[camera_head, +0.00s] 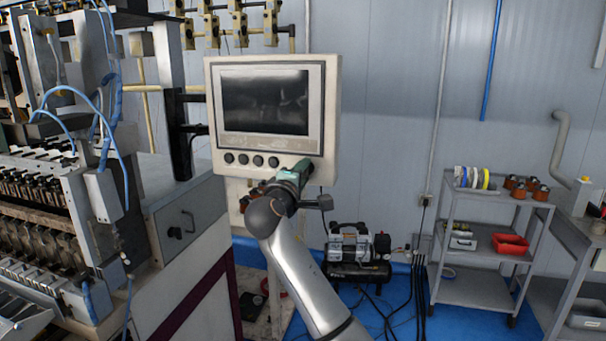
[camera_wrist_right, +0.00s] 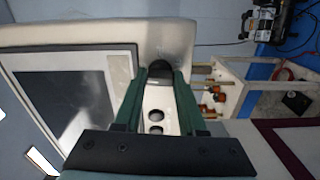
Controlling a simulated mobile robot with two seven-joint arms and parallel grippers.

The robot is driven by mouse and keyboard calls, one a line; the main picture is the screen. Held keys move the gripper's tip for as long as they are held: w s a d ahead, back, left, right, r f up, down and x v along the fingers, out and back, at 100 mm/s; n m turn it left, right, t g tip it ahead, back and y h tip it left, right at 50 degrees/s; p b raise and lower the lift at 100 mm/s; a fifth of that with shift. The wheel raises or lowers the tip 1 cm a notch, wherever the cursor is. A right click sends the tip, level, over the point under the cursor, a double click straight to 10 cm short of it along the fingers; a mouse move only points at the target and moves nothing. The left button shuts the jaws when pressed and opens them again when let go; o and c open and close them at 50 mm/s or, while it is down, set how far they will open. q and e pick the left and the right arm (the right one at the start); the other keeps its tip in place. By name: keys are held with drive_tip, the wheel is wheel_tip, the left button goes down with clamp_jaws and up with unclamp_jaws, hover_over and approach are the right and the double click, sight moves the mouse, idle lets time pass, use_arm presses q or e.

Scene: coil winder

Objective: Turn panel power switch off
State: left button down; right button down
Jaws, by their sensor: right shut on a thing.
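The control panel (camera_head: 331,110) is a pale box with a dark screen (camera_head: 265,101) and a row of dark round knobs (camera_head: 258,161) below it. My right gripper (camera_head: 303,165) is at the right end of this row and hides the panel behind it. In the right wrist view, the green fingers of my right gripper (camera_wrist_right: 161,72) are shut on a dark round knob, which I take to be the power switch (camera_wrist_right: 178,62), near the panel's edge. Which way the switch is turned cannot be told. My left gripper is not in view.
The coil winder (camera_head: 185,215) with blue hoses stands on the left. A compressor (camera_head: 357,255) is on the blue floor behind my arm. A grey trolley (camera_head: 475,285) holds tape rolls and a red bin (camera_head: 510,243) at the right. Cables hang beside it.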

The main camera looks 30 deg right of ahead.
drive_tip(key=shift+n, duration=0.6)
drive_tip(key=shift+c, duration=2.4)
unclamp_jaws()
drive_tip(key=shift+s+a, duration=0.1)
drive_tip(key=b+v, duration=0.2)
drive_tip(key=v, duration=1)
drive_tip(key=shift+b, duration=0.4)
drive_tip(key=shift+a, duration=0.1)
